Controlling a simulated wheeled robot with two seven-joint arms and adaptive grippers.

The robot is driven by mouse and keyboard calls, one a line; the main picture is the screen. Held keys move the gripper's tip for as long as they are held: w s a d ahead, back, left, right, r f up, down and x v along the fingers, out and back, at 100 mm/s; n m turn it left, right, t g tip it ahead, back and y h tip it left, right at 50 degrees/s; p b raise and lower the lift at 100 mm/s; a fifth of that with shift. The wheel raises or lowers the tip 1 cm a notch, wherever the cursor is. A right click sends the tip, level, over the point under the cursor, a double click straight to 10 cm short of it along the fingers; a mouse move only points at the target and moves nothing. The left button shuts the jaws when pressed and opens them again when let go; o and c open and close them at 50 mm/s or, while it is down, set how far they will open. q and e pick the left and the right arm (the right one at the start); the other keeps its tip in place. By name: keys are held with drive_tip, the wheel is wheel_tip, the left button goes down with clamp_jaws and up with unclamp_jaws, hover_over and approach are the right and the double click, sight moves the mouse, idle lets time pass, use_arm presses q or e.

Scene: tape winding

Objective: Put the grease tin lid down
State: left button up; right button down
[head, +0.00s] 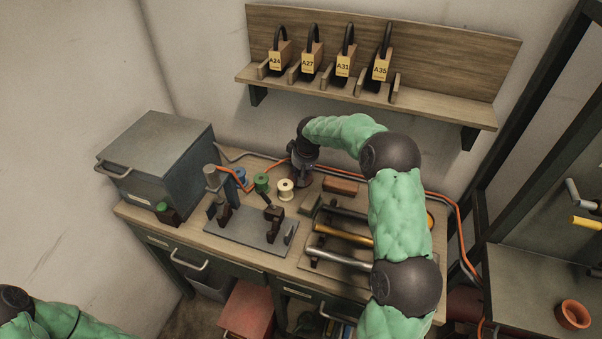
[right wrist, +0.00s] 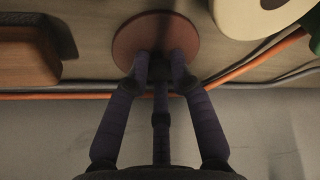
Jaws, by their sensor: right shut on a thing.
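The grease tin lid (right wrist: 157,24) is a round, flat, reddish-brown disc at the top middle of the right wrist view. My right gripper (right wrist: 164,68) has its dark fingers drawn together at the middle of the disc, shut on it. In the head view my right gripper (head: 303,176) is over the back of the workbench, beside the spools, and hides the lid. The disc looks close to the bench top, but I cannot tell whether it touches. My left gripper is out of the head view; only part of the left arm shows at lower left.
A cream spool (head: 286,188) stands close to the right gripper, with a green spool (head: 261,183) beside it. A reddish-brown block (head: 341,186) lies to the right. An orange cable (right wrist: 85,96) runs along the back edge by the wall. Hammers (head: 343,233) lie in front.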

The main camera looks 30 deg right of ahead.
drive_tip(key=shift+r, duration=0.1)
drive_tip(key=c, duration=1.1)
unclamp_jaws()
drive_tip(key=p+v, duration=0.2)
drive_tip(key=v, duration=0.4)
drive_tip(key=s, duration=0.4)
drive_tip(key=s+p, duration=0.1)
drive_tip(key=s, duration=0.2)
drive_tip(key=s+f+p, duration=0.1)
drive_tip(key=s, duration=0.3)
drive_tip(key=shift+s+a, duration=0.35)
